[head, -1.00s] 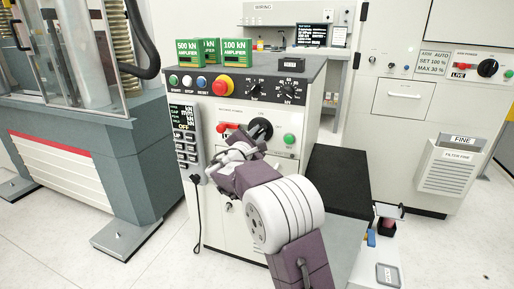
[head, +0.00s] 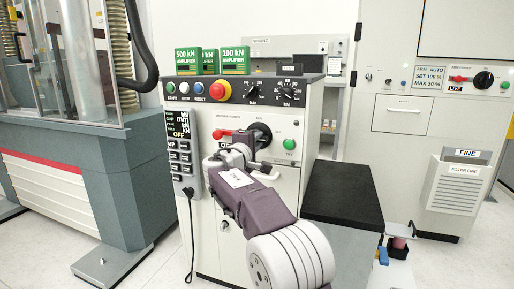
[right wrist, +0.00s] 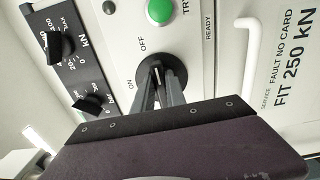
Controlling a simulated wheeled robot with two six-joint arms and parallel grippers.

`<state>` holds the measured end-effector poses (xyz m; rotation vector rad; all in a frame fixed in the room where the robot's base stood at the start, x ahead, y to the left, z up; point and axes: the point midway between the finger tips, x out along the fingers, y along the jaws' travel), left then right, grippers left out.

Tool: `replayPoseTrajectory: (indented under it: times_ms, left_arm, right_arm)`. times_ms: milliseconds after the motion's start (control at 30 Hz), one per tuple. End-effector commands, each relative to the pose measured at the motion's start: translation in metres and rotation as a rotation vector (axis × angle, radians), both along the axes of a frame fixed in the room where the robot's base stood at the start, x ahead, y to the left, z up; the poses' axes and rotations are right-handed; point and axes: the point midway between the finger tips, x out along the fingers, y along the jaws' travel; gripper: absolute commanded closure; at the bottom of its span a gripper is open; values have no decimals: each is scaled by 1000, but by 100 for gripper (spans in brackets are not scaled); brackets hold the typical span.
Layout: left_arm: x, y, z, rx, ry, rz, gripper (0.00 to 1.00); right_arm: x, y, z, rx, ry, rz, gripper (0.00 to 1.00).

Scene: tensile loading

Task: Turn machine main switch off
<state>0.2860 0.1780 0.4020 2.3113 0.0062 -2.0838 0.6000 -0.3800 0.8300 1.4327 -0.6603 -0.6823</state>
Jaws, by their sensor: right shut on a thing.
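The machine main switch is a round black rotary knob (head: 263,134) on the white control cabinet's front, beside a red part (head: 226,133). In the right wrist view the knob (right wrist: 152,72) has ON printed at its left and OFF at its upper left. My right gripper (right wrist: 158,90) has its two dark fingers shut on the knob's raised grip, which is partly hidden between them. In the head view my right gripper (head: 255,151) reaches the knob from below, its fingers mostly hidden by the wrist. My left gripper is in neither view.
A green button (head: 289,144) sits right of the switch; a red stop button (head: 220,92) and two dials are above. A handset (head: 181,150) with a cable hangs at left. A black-topped block (head: 343,185) stands at right. A white handle (right wrist: 252,55) juts out nearby.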

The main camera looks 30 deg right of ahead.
Motion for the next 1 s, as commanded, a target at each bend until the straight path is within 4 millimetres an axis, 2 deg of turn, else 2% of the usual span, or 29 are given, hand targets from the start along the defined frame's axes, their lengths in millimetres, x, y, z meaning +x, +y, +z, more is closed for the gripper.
replayPoseTrajectory:
  times_ms: [167,667,700,733,767,1000]
  left_arm:
    - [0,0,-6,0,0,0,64]
    - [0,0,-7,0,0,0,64]
    - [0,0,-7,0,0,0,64]
    - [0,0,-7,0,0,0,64]
    - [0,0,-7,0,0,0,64]
    - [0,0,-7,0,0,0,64]
  right_arm:
    - [0,0,-3,25,-26,0,100]
    - [0,0,-2,35,-37,-1,100]
    - [0,0,-2,35,-37,-1,73]
    - [0,0,-2,35,-36,-1,64]
    - [0,0,-2,34,-37,-1,62]
    - [0,0,-1,33,-37,-1,62]
